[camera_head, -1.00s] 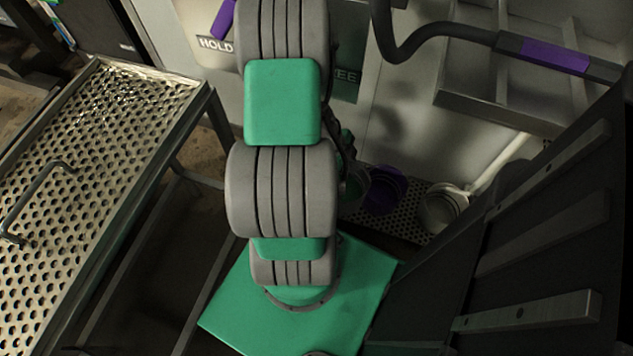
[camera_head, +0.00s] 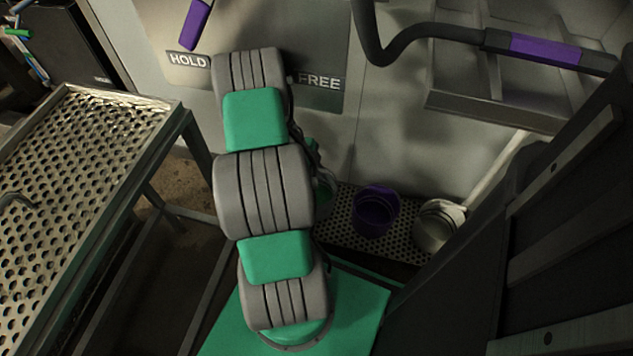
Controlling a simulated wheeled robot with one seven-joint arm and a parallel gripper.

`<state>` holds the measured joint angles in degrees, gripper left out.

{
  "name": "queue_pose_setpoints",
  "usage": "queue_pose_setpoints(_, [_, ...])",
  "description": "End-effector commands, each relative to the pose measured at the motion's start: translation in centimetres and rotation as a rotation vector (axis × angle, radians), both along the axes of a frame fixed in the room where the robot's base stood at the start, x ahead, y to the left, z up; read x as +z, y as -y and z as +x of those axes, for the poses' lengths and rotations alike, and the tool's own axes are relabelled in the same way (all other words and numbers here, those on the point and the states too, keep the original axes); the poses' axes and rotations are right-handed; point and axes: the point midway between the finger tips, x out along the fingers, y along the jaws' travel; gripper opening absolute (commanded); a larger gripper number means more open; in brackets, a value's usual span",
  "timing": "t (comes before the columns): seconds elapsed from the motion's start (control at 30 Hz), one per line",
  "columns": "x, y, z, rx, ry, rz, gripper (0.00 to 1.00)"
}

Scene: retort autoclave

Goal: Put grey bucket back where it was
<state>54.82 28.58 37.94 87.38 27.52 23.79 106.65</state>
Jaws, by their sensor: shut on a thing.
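A grey bucket (camera_head: 437,226) stands at the right end of a perforated shelf low against the wall. A purple bucket (camera_head: 374,212) stands to its left. A green bucket (camera_head: 325,192) shows further left, mostly hidden behind my arm. My arm rises through the middle of the view, and its far end is hidden behind its own links. My gripper does not show, so I cannot see its jaws or anything in them.
A perforated metal table (camera_head: 85,125) stands at the left. A dark handle with a purple grip (camera_head: 545,51) juts out at the upper right. A grey wall panel reads HOLD (camera_head: 187,60) and FREE (camera_head: 319,82). A dark ribbed structure (camera_head: 560,220) fills the right side.

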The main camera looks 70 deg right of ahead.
Motion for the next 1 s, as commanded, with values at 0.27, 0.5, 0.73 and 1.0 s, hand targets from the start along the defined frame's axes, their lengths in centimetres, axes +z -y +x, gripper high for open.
queue_pose_setpoints(0.27, [-2.6, 1.4, 1.4, -0.001, 0.001, -0.003, 0.00])
queue_pose_setpoints(0.5, [-5.2, 1.3, 1.3, -0.001, 0.001, -0.003, 0.00])
queue_pose_setpoints(0.73, [-5.3, 1.3, 1.3, -0.001, 0.001, -0.002, 0.00])
queue_pose_setpoints(1.0, [-5.3, 1.2, 1.3, 0.000, 0.000, 0.001, 0.33])
